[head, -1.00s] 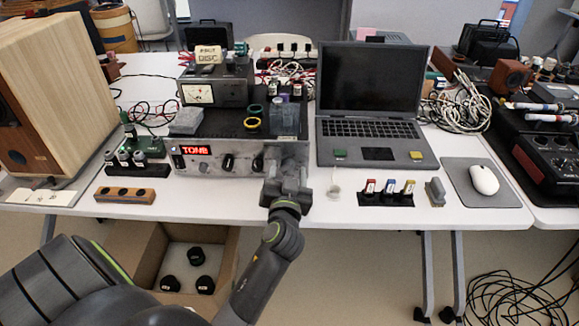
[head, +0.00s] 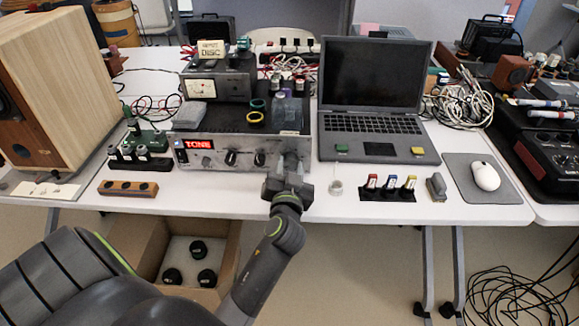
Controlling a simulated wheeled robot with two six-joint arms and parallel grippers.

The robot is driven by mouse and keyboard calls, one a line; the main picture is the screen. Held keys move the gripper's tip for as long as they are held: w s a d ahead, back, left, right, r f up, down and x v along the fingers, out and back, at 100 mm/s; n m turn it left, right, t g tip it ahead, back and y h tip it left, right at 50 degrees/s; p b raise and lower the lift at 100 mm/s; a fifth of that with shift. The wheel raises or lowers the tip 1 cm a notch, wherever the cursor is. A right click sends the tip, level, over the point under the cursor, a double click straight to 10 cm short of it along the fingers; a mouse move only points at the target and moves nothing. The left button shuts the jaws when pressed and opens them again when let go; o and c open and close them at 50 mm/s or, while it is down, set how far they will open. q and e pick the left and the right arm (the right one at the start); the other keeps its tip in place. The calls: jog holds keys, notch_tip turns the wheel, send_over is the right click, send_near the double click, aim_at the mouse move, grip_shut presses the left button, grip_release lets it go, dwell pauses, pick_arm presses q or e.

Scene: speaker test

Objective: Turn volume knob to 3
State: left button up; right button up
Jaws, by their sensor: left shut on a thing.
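The grey amplifier (head: 215,146) stands on the white table with its front panel facing me. Its red display (head: 205,145) reads "TONE". Two dark knobs, a middle one (head: 231,158) and one further right (head: 259,159), show on the panel. My left gripper (head: 289,167) is at the right end of the panel, shut on what appears to be the volume knob. The gripper hides that knob, so its pointer and setting cannot be read. My right gripper is not in view.
An open laptop (head: 376,90) stands close to the right of the gripper. A wooden speaker (head: 75,75) is at the left. A wooden block with holes (head: 128,188) and a rack of coloured connectors (head: 388,190) lie near the front edge.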

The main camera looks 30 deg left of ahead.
pick_arm(q)
jog(key=shift+r+m+p, duration=0.15)
jog(key=shift+m+p, duration=0.3)
jog(key=shift+m, duration=0.75)
jog(key=shift+m+p, duration=0.3)
jog(key=shift+m, duration=0.6)
jog(key=m+p, duration=0.1)
jog(key=m, duration=0.2)
jog(key=shift+m+p, duration=0.3)
jog(key=shift+r+m+p, duration=0.1)
jog(key=shift+m+p, duration=0.25)
jog(key=shift+m, duration=0.55)
jog(key=m+p, duration=0.1)
jog(key=m, duration=0.2)
jog(key=shift+m+p, duration=0.45)
jog(key=shift+m, duration=0.85)
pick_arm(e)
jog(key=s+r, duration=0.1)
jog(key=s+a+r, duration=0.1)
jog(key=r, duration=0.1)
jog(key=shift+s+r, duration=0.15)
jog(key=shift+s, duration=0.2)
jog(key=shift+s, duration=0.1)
